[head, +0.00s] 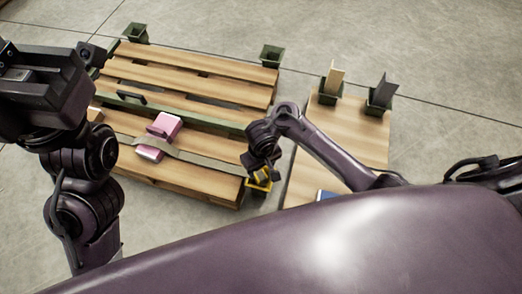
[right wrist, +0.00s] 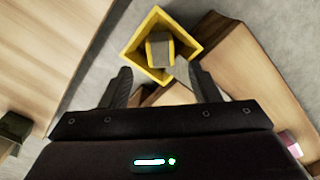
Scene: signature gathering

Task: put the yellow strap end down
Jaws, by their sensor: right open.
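The yellow strap end (right wrist: 153,50), a block with a grey top, stands inside an open square yellow holder (right wrist: 137,46) in the right wrist view. In the head view the yellow holder (head: 259,188) is at the pallet's near right corner. My right gripper (right wrist: 160,75) is open, its two fingers apart on either side of the holder's near corner, with nothing between them. In the head view my right gripper (head: 260,170) is just above the holder and partly hides it. My left gripper (head: 42,90) is at the upper left; its fingertips cannot be made out.
A grey strap (head: 205,163) crosses the wooden pallet (head: 190,185), passing a pink and white block (head: 164,126). Green holders (head: 271,55) stand at the far corners. A board (head: 350,130) with two filled holders is right.

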